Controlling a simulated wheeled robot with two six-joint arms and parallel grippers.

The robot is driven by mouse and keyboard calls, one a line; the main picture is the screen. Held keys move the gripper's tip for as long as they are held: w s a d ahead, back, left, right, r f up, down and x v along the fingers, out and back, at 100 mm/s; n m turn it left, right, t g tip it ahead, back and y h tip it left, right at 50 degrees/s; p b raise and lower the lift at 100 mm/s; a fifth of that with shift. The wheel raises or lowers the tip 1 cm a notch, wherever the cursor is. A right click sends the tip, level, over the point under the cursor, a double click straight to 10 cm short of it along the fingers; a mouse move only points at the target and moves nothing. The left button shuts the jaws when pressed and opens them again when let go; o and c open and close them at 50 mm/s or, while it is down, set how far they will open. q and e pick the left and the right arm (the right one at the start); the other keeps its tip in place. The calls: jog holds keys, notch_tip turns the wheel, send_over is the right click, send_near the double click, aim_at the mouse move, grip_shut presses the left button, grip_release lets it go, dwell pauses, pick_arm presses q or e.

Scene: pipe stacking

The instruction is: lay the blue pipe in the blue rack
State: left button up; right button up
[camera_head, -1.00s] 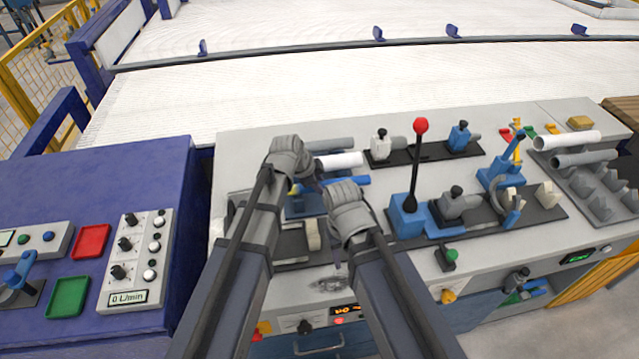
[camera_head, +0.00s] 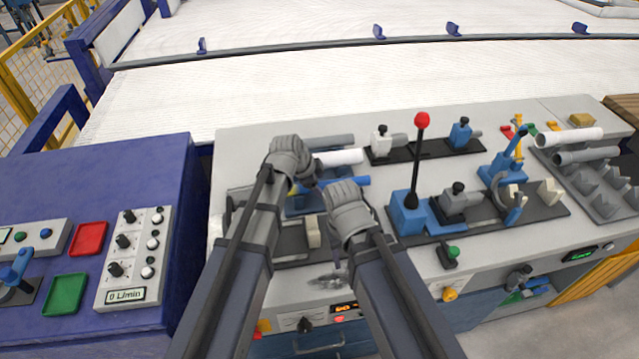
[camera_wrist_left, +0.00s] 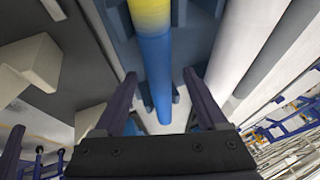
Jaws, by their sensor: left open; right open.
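The blue pipe (camera_head: 345,182) has a yellow section and lies at the blue rack (camera_head: 297,206), partly behind my grippers. In the left wrist view the pipe (camera_wrist_left: 155,70) runs between raised prongs of the blue rack (camera_wrist_left: 125,52) and looks laid along it. My left gripper (camera_head: 313,180) is by the pipe's left part. In the left wrist view its fingers (camera_wrist_left: 158,105) are open, one on each side of the pipe, with gaps visible. My right gripper (camera_head: 345,200) is just in front of the pipe; its fingertips are hidden.
A white pipe (camera_head: 342,157) and a grey pipe (camera_head: 330,140) lie behind the blue one. A red-knobbed lever (camera_head: 421,121) stands to the right. Another rack (camera_head: 603,190) with pipes is at the far right. A cream block (camera_head: 312,231) is close in front.

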pick_arm(q)
jog(key=p+v, duration=0.7)
jog(key=shift+s+r, duration=0.15)
jog(key=shift+r, duration=0.15)
pick_arm(e)
notch_tip(320, 180, up, 7)
pick_arm(q)
jog(key=shift+a, duration=0.15)
jog(key=s+n, duration=0.2)
jog(key=s, duration=0.1)
jog(key=s+f+n+g+y, duration=0.1)
jog(key=s, duration=0.3)
jog(key=s+f+n+g+y, duration=0.1)
jog(key=s+n, duration=0.1)
jog(key=s, duration=0.1)
jog(key=shift+s+n, duration=0.15)
jog(key=shift+n, duration=0.15)
jog(key=s+a+n+g+y, duration=0.2)
jog(key=s+n+y, duration=0.1)
jog(key=s+n, duration=0.4)
jog(key=shift+s+a+f, duration=0.2)
jog(key=shift+s+a, duration=0.05)
jog(key=shift+s, duration=0.9)
